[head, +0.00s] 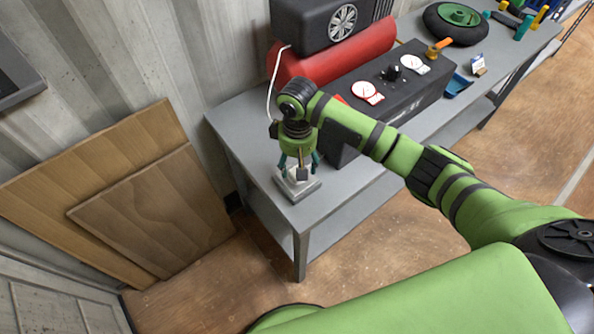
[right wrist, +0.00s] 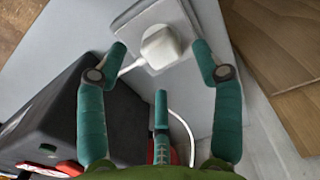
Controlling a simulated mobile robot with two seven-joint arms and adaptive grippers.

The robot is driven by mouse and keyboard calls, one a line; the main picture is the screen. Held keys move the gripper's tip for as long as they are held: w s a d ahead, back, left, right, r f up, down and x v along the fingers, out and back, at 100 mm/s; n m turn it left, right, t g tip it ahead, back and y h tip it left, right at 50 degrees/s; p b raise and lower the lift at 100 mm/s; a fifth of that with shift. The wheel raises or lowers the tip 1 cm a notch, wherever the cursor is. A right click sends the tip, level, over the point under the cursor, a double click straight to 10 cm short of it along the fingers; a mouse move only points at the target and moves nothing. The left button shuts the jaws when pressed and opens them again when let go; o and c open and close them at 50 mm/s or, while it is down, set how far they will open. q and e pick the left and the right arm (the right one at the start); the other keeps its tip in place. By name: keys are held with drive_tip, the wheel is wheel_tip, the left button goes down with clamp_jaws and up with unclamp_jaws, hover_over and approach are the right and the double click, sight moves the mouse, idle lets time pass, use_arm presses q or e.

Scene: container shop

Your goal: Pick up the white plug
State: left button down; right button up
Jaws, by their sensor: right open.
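The white plug (right wrist: 160,46) sits on a pale square base (right wrist: 190,80) near the bench corner, with a white cable running from it. In the head view the base (head: 313,187) shows under my right gripper (head: 298,166), which mostly hides the plug. My right gripper (right wrist: 160,62) is open and points down over the plug. In the right wrist view two teal fingers stand on either side of the plug, apart from it, and a third finger is nearer the camera. My left gripper is not in view.
The grey bench (head: 250,140) carries a black control box with dials (head: 395,85), a red tank compressor (head: 350,52), a wheel (head: 456,22) and a blue tray (head: 458,86). Wooden boards (head: 150,215) lean on the wall at left. The floor in front is clear.

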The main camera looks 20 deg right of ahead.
wheel_tip(320, 180, down, 4)
drive_tip(key=shift+w+f+p, duration=0.15)
drive_tip(key=shift+p, duration=0.25)
clamp_jaws()
